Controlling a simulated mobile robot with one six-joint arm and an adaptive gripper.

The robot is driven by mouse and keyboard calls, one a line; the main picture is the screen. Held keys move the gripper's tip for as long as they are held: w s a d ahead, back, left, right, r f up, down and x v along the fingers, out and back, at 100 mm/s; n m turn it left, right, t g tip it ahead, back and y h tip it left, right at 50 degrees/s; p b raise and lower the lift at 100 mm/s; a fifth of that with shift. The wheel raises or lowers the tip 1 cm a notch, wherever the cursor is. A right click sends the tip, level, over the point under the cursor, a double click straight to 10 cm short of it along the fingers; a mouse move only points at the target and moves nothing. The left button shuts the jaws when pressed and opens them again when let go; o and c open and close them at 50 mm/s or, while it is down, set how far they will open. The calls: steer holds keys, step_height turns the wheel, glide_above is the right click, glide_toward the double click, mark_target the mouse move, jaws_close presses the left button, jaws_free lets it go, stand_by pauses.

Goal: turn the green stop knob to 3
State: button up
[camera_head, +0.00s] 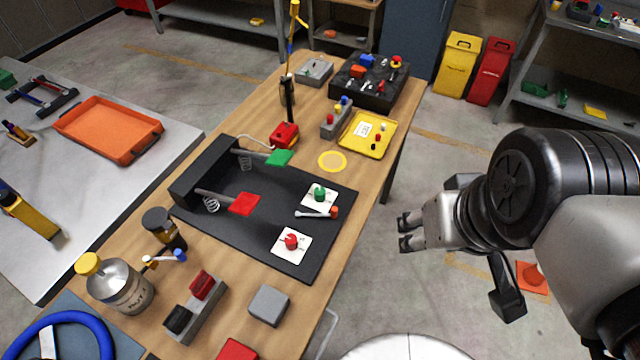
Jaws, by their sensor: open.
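The green stop knob (320,194) sits on a white square plate (328,203) at the right part of a black pedal board (265,220) on the wooden bench. The marks on its plate are too small to read. A red knob (291,241) sits on a similar white plate nearer to me. A white lever with a red-orange end (318,212) lies between the two plates. My gripper (405,232) is open and empty. It is to the right of the bench, apart from the knobs, with its fingers pointing left.
Green (280,157) and red (243,204) pedals stand at the left of the board. A yellow tray (367,137) and a black box with several controls (371,82) are farther back.

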steer(key=w+a+r+n+g+p, duration=0.1)
steer(key=w+a+r+n+p, duration=0.2)
steer(key=w, duration=0.7)
steer(key=n+g+p, duration=0.2)
steer(key=n+g, duration=0.1)
steer(key=n, duration=0.8)
glide_above(320, 191)
step_height(320, 191, down, 15)
step_height(320, 191, down, 18)
steer(key=b, duration=0.4)
steer(key=shift+r, duration=0.15)
steer(key=c, duration=1.1)
